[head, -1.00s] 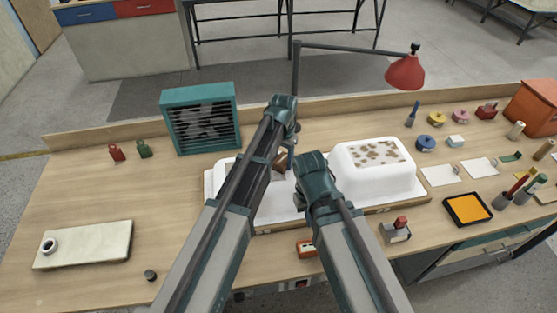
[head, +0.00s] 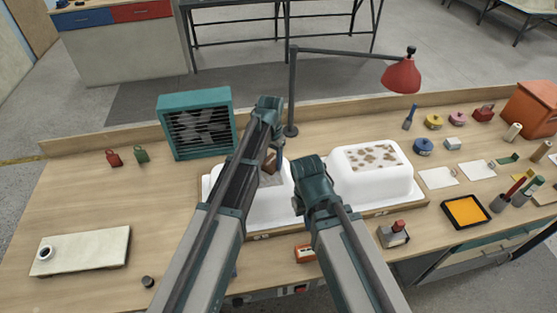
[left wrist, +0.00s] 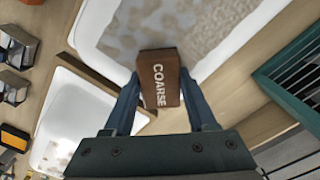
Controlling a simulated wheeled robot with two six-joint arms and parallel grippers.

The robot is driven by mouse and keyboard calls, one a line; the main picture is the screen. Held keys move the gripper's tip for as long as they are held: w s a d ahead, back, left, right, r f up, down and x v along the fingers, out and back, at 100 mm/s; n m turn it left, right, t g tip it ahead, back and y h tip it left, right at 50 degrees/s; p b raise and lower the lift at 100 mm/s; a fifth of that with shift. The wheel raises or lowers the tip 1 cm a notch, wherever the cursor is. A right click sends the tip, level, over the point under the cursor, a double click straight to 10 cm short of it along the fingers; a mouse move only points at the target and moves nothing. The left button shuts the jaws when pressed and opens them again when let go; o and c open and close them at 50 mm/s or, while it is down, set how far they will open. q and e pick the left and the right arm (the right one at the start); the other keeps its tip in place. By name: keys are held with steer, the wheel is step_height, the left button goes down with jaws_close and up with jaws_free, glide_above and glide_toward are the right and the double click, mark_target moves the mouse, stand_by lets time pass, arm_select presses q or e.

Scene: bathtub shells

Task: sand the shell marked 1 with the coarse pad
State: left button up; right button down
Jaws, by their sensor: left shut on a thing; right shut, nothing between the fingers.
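My left gripper (left wrist: 160,98) is shut on the brown coarse pad (left wrist: 160,72), its lettering "COARSE" facing the wrist camera. The pad also shows in the head view (head: 270,161), beside my left arm. That shell fills the top of the left wrist view (left wrist: 110,50), with a dull speckled patch on top. My left arm hides much of it. The right white shell (head: 375,184) has brown spots. Number marks are not legible.
A teal fan (head: 197,125) stands behind the left shell. A red lamp (head: 402,76) reaches over the back. An orange-filled tray (head: 466,211) and a red-topped tool (head: 394,234) lie to the right. The left bench is mostly clear around a pale slab (head: 100,252).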

arm_select(q)
steer(key=shift+s+a, duration=0.1)
steer(key=shift+a, duration=0.1)
steer(key=shift+a, duration=0.1)
steer(key=shift+s+a, duration=0.3)
steer(key=shift+a, duration=0.5)
steer(key=shift+s+a, duration=0.25)
steer(key=shift+a, duration=0.5)
steer(key=shift+a, duration=0.1)
steer(key=shift+s+a, duration=0.2)
steer(key=shift+a, duration=0.65)
steer(key=shift+s+a, duration=0.2)
steer(key=shift+a, duration=0.65)
steer(key=shift+s+a+f, duration=0.1)
steer(key=shift+s+a, duration=0.15)
steer(key=shift+a, duration=0.55)
steer(key=shift+s+a, duration=0.2)
steer(key=shift+a, duration=0.55)
